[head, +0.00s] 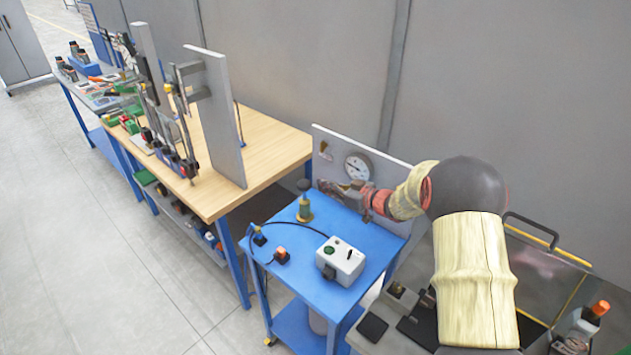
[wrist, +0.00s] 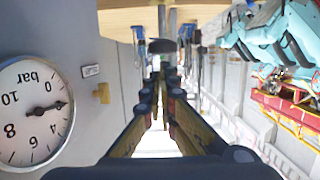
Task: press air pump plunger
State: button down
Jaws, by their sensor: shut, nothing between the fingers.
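The air pump (head: 305,210) stands upright on the blue cart (head: 335,295), near its back left corner. It has a yellow-green body with a round dark knob (head: 304,185) on top. My gripper (head: 326,187) is at the right of the knob, at about its height, in front of the gauge panel. It is shut and empty. The wrist view is upside down and looks along the fingers (wrist: 164,72). A dark blunt shape (wrist: 163,46) shows just past the fingertips; it looks like the knob, apart from them, but I cannot tell for sure.
A round pressure gauge (head: 357,167) is on the upright panel (head: 395,185) behind my gripper. A white box (head: 340,260) with a green button and an orange-topped plug (head: 281,256) are on the cart. A wooden workbench (head: 265,140) stands to the left.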

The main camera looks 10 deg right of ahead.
jog(key=shift+v, duration=1.45)
